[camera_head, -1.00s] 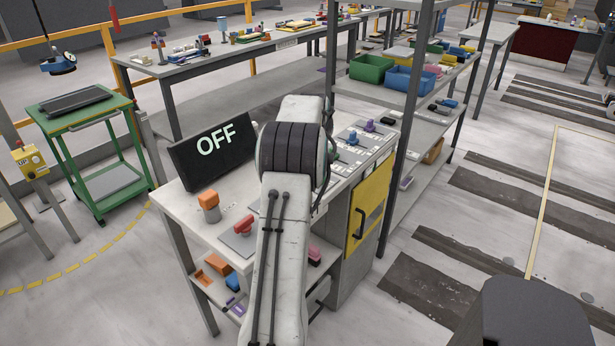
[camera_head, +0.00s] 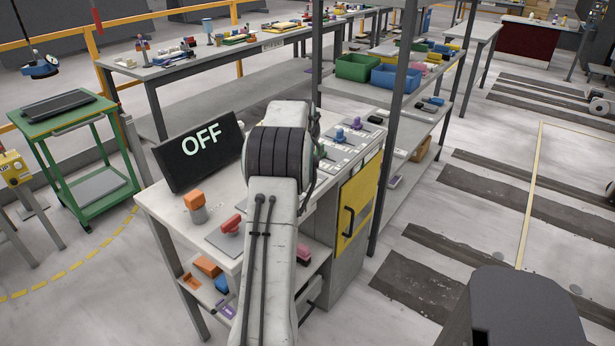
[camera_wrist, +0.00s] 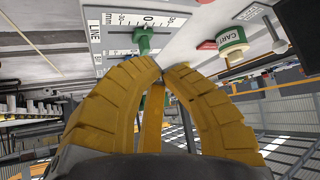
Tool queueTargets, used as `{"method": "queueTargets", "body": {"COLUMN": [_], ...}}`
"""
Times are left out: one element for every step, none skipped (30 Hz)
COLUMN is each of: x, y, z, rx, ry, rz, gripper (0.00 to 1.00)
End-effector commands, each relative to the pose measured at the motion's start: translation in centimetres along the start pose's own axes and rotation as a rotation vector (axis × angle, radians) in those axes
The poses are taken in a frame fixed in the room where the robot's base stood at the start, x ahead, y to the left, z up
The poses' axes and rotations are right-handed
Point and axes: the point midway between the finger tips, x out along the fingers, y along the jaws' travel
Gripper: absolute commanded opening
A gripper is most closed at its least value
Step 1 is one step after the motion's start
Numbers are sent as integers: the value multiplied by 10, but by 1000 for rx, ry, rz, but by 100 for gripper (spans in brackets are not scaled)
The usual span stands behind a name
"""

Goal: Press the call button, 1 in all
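In the wrist view, my gripper (camera_wrist: 162,73) has its two yellow fingers brought together at the tips, with nothing visible between them. A green and white cylinder labelled CART (camera_wrist: 232,40), with a red part beside it, is beyond the fingers to the upper right. A green knob (camera_wrist: 144,38) on a marked scale is just beyond the fingertips; contact cannot be told. In the head view, my arm hides the gripper. A yellow box marked UP (camera_head: 13,168) stands at the left edge. I cannot tell which item is the call button.
The bench (camera_head: 160,208) carries a black OFF sign (camera_head: 200,150), an orange-topped button (camera_head: 195,203), a red switch (camera_head: 231,224) and several coloured knobs at its far right. A green cart (camera_head: 75,125) stands left. A dark post (camera_head: 395,130) rises beside the bench. Open floor lies right.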

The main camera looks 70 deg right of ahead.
Motion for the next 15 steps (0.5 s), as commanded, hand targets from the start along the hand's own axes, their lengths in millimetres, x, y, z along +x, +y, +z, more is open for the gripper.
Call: {"method": "queueTargets", "body": {"x": [7,9,12,14,17,20,23,25,29,31,33,36,38,40,42], "y": [0,0,0,0,0,0,0,0,0,0,0,0,0,0,0], "z": [7,10,13,15,18,22,24,27,30,32,35,38,40,41,43], "rx": [0,0,0,0,0,0,0,0,0,0,0,0,0,0,0], "ry": [-1,-2,-2,-2,-2,-2,-2,-2,-2,-1,-1,-1,-1,0,0], "rz": [0,0,0,0,0,0,0,0,0,0,0,0,0,0,0], "gripper": [0,0,0,0,0,0,0,0,0,0,0,0,0,0,0]}}
